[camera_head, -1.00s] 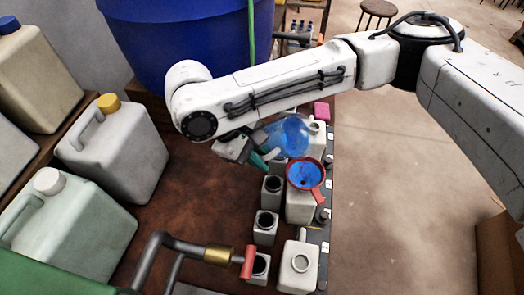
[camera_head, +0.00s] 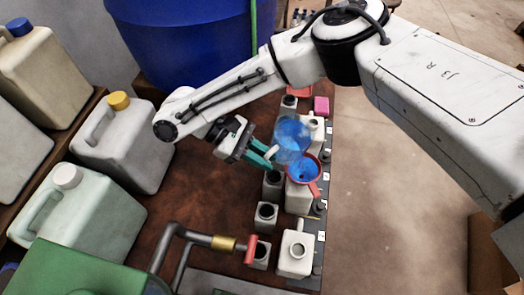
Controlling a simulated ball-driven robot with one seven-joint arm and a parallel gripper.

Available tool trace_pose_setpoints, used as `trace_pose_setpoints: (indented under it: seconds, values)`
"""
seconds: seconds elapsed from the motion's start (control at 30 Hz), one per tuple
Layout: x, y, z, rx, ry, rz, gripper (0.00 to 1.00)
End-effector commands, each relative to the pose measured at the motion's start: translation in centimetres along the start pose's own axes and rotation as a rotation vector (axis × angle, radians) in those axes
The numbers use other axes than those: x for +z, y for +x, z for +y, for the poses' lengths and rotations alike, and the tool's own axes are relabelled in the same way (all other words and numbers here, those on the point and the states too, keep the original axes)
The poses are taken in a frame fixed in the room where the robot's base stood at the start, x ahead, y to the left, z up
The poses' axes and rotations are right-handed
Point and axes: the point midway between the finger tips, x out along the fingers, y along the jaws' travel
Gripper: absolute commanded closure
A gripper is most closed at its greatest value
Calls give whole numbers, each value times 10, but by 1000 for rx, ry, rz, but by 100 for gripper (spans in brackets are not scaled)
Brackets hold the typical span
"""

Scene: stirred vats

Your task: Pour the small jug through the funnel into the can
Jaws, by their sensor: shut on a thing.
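A clear small jug (camera_head: 291,139) with blue liquid is held by my gripper (camera_head: 262,157), whose green fingers are shut on it. The jug is tilted, its mouth end toward the red funnel (camera_head: 318,178). The funnel sits on top of a white can (camera_head: 298,199) and has blue liquid in its bowl. The jug's lower edge overlaps the funnel's rim in the picture; I cannot tell whether they touch. The can's opening is hidden under the funnel.
Small open dark-mouthed containers (camera_head: 266,214) stand left of the can. Another white can (camera_head: 297,254) is in front. A pipe with a red-handled valve (camera_head: 250,248) lies near. Large jerrycans (camera_head: 125,140) stand left; a blue vat (camera_head: 185,45) is behind.

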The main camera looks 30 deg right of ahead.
Motion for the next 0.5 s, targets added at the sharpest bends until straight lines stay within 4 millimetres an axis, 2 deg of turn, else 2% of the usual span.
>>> trace_pose_setpoints:
  seconds: [0.23,0.5]
  values:
    - [-5,8,-2,-15,-55,-174,100]
    - [8,1,-1,-21,-62,-176,100]
